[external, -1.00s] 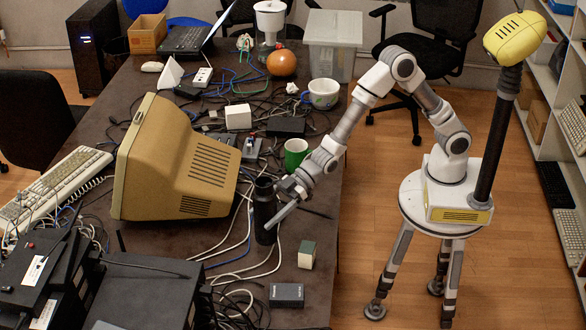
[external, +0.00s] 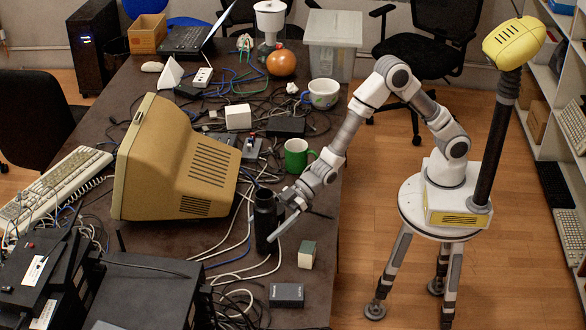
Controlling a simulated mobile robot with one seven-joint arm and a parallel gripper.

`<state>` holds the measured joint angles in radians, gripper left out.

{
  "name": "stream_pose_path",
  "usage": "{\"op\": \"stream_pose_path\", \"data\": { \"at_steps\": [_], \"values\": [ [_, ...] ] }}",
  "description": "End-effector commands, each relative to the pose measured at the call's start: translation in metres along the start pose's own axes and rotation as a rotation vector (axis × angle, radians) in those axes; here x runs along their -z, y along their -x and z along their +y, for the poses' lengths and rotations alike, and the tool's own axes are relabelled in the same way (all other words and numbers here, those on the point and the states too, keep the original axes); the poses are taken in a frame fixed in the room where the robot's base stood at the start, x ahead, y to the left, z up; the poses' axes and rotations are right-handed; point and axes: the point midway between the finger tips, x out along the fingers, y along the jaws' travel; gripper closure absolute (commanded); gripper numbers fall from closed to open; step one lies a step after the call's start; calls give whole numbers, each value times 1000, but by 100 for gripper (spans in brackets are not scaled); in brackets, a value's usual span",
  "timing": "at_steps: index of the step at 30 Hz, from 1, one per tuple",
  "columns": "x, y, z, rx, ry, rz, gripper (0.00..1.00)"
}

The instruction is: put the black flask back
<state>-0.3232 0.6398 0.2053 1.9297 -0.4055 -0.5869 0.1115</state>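The black flask (external: 264,222) is upright at the right part of the dark table, just right of the beige monitor. My gripper (external: 275,225) reaches it from the right, with one pale finger across its near right side. The other finger is mostly hidden by the flask. The flask has moved together with my gripper, so the gripper looks shut on it. I cannot tell whether the flask's base touches the table.
A green mug (external: 297,155) stands behind my gripper. A small green-and-white block (external: 307,255) and a dark box (external: 286,295) lie in front. The beige monitor (external: 180,165) is close on the left. Loose cables (external: 235,245) run around the flask. The table's right edge is near.

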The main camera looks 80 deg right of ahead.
Motion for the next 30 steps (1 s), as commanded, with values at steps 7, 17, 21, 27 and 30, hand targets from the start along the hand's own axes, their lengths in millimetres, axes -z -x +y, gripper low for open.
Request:
{"op": "stream_pose_path", "data": {
  "at_steps": [7,17,21,27,30],
  "values": [
    [4,6,0,-1,0,0,0],
    [5,69,1,-2,0,0,0],
    [5,94,1,-2,-1,0,0],
    [4,117,0,-1,-1,0,0],
    [3,121,0,0,-1,0,0]
  ]
}}
